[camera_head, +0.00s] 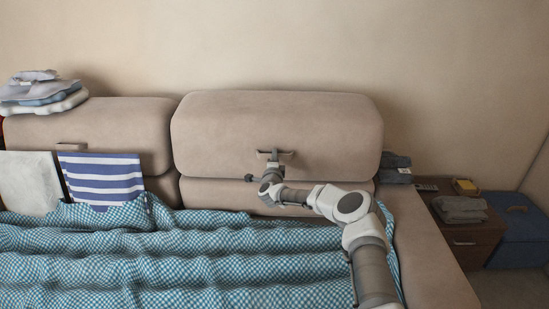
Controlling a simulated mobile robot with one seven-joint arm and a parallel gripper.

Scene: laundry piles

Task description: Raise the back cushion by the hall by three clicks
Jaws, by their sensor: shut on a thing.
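The right back cushion (277,117) is a beige padded block standing against the wall. Its top is a little higher than that of the left back cushion (110,122), and a dark seam shows beneath it above a lower beige section (220,194). My gripper (274,156) is at the front of the right cushion, shut on its small pull handle (287,152). My gripper and wrist hide most of the handle. Which cushion is by the hall cannot be told from this view.
Folded clothes (42,91) lie on the left cushion. A striped towel (102,180) and a white cloth (30,183) hang before it. A checked blanket (200,260) covers the seat. At right are an armrest (425,250), a wooden side table (478,242) and a blue box (518,233).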

